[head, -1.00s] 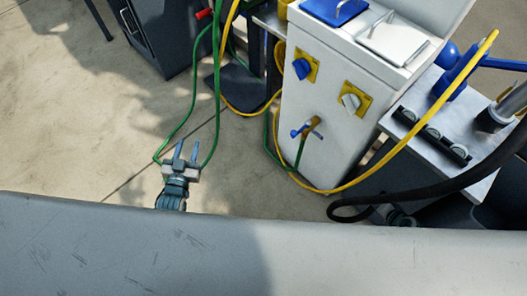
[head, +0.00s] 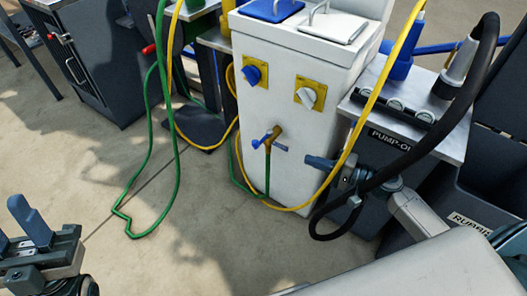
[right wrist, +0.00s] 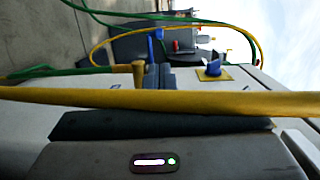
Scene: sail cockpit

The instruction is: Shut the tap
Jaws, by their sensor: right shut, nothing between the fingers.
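The brass tap (head: 275,134) with a blue lever handle (head: 262,140) sticks out of the front of the white cabinet (head: 300,140). The handle lies crosswise over the tap. In the right wrist view the brass tap (right wrist: 138,75) and its blue handle (right wrist: 152,47) show beyond the yellow hose. My right gripper (head: 310,160) is shut and empty, a short way right of the tap, its fingers pointing toward it; a gap shows between them in the head view. My left gripper (head: 16,228) is at the lower left edge, open and partly cut off, far from the tap.
A yellow hose (head: 352,150) runs close by my right gripper and crosses the right wrist view. A black hose (head: 440,130) loops around my right forearm. A green hose (head: 135,215) lies on the floor. Blue (head: 251,75) and white (head: 307,97) knobs sit above the tap.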

